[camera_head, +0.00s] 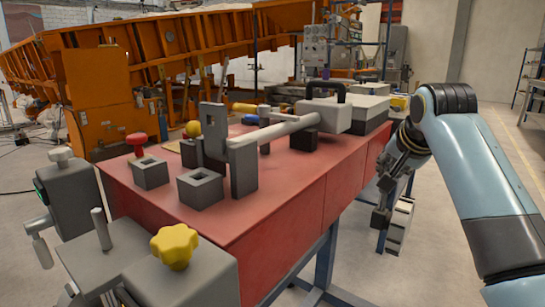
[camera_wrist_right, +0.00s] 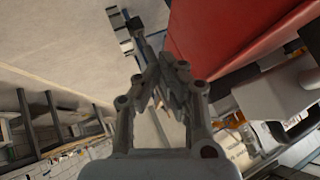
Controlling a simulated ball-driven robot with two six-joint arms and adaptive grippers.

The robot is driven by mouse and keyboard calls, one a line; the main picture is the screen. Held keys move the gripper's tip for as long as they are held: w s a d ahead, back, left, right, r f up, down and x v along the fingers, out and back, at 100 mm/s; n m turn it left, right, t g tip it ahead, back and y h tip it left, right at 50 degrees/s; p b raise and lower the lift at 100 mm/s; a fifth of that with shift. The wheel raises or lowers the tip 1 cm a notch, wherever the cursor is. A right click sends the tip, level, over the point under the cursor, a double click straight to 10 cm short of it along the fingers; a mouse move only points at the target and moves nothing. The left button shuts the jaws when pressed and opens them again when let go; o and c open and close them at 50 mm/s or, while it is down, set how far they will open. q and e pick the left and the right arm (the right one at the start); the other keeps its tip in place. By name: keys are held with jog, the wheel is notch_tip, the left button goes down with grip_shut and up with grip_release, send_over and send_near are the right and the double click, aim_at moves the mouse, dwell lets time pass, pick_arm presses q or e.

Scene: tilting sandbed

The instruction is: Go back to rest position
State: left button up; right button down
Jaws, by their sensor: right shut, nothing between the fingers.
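My right arm comes in from the right in the head view, and its dark gripper (camera_head: 383,200) hangs beside the right side of the red-topped table (camera_head: 290,205). In the right wrist view the fingers of my right gripper (camera_wrist_right: 158,72) are together at the tips, with nothing between them. The red table side (camera_wrist_right: 215,25) shows at upper right there, apart from the fingers. My left gripper is in neither view.
On the table stand grey square sockets (camera_head: 200,188), a grey bracket with a long rod (camera_head: 275,130), a red knob (camera_head: 137,140) and a grey case (camera_head: 335,110) with a black handle. A yellow knob (camera_head: 175,245) is at front left. Open floor lies right of the table.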

jog(key=s+d+f+n+g, duration=0.2)
jog(key=s+f, duration=0.8)
jog(key=s, duration=0.2)
jog(key=s+f+n+g, duration=0.2)
jog(key=s+f+n, duration=0.1)
jog(key=s, duration=1.3)
jog(key=s+f+n+g, duration=0.2)
jog(key=s+n, duration=0.2)
jog(key=s, duration=1.1)
jog(key=s+d+f+g+p, duration=0.1)
jog(key=s+d+f, duration=0.1)
jog(key=f, duration=1)
jog(key=s+d+f+p, duration=0.1)
jog(key=s+f, duration=0.1)
jog(key=f, duration=1)
jog(key=s+f+p, duration=0.1)
jog(key=s+f, duration=0.5)
jog(key=s, duration=0.3)
jog(key=s+d+f+g, duration=0.1)
jog(key=s+f, duration=0.6)
jog(key=s, duration=0.2)
jog(key=shift+f+m+g+p, duration=0.15)
jog(key=shift+m+g+p, duration=0.15)
jog(key=shift+p, duration=0.1)
